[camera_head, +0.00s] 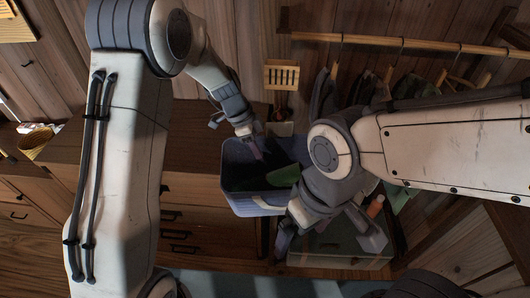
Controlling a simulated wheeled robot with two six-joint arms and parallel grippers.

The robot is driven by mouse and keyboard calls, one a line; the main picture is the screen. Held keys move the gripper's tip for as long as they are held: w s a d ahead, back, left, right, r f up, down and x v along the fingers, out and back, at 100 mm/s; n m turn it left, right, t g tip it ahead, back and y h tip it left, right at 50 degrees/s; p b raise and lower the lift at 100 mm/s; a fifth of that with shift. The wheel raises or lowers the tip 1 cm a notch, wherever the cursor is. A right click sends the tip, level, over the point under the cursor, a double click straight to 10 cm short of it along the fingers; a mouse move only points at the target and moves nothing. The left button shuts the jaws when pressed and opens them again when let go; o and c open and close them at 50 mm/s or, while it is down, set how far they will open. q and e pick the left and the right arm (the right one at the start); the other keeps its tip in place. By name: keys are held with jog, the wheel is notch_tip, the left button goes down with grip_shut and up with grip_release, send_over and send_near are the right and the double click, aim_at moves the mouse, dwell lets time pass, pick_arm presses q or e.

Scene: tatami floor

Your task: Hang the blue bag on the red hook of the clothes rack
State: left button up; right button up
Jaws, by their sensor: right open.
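A blue open-topped container (253,207), which looks like the blue bag, stands upright in the middle, with a green item (284,176) inside it. My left gripper (246,136) is at its far rim, beside a small purple piece; whether it grips anything is unclear. My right gripper (328,242) is open at the container's near right side, its fingers pointing down and spread apart. My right wrist hides the container's right part. The clothes rack's wooden rail (410,43) runs across the upper right. I cannot make out a red hook.
Dark clothes on wooden hangers (387,75) hang from the rail. A slatted wooden holder (282,75) is on the back wall. A wooden drawer cabinet (190,222) stands at left centre. A pale green box (335,246) and an orange-capped bottle (376,206) are at the right.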

pick_arm(q)
jog(key=b+v, duration=0.2)
jog(key=v, duration=0.7)
jog(key=shift+v, duration=0.85)
jog(key=s+d+n, duration=0.2)
jog(key=s, duration=0.3)
jog(key=s+d+n+y, duration=0.1)
jog(key=s+d, duration=0.1)
jog(key=s, duration=0.3)
jog(key=s+d+r+n+y, duration=0.1)
jog(key=s+d+n, duration=0.1)
jog(key=s, duration=0.4)
jog(key=shift+s+d+n, duration=0.1)
jog(key=shift+d+n, duration=0.05)
jog(key=shift+n, duration=0.15)
jog(key=s+a+f+n+y, duration=0.1)
jog(key=s+n, duration=0.4)
jog(key=s, duration=0.7)
notch_tip(320, 180, down, 2)
jog(key=shift+s+a+f+t+y, duration=0.1)
jog(key=shift+s+a+t+y, duration=0.25)
jog(key=shift+a, duration=0.4)
